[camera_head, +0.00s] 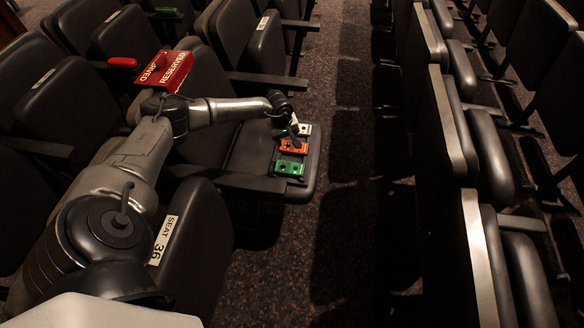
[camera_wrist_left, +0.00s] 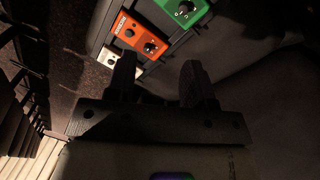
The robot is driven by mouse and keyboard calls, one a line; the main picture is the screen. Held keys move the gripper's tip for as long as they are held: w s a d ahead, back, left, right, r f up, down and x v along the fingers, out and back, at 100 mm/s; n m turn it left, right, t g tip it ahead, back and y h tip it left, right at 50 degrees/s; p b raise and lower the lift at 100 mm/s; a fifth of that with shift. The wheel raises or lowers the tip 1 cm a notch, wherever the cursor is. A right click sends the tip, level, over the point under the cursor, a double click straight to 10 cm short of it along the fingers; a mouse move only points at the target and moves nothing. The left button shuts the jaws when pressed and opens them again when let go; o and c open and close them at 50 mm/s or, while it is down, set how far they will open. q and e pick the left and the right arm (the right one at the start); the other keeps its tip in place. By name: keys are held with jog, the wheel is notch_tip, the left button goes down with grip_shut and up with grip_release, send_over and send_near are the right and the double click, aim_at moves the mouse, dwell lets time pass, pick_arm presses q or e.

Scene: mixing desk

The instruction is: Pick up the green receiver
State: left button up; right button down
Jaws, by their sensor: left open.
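The green receiver (camera_head: 290,168) lies on the folded-down seat, nearest the front in the head view. It also shows at the top of the left wrist view (camera_wrist_left: 186,10), partly cut off by the frame edge. My left gripper (camera_head: 294,131) is over the seat near the orange and white units, behind the green receiver. In the left wrist view my two fingers (camera_wrist_left: 158,72) are apart with nothing held between them, and the green receiver is beyond them. My right gripper is not in view.
An orange unit (camera_head: 293,147) and a white unit (camera_head: 304,129) lie in a row with the green one on the seat (camera_head: 246,152). A red reserved sign (camera_head: 163,70) is at the back left. Chair rows flank a carpeted aisle (camera_head: 345,220) that looks clear.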

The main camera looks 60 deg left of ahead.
pick_arm(q)
jog(key=s+m+g, duration=0.1)
jog(key=s, duration=0.1)
jog(key=m+b, duration=0.2)
jog(key=b, duration=0.1)
send_over(284, 164)
notch_tip(284, 164, down, 8)
jog(key=shift+d+r, duration=0.1)
jog(key=shift+r, duration=0.05)
jog(key=shift+w+f+b, duration=0.1)
jog(key=shift+f+b, duration=0.3)
jog(key=shift+f, duration=0.15)
notch_tip(284, 164, down, 5)
jog(key=b, duration=0.3)
jog(key=shift+f, duration=0.15)
jog(key=shift+c, duration=0.4)
grip_shut()
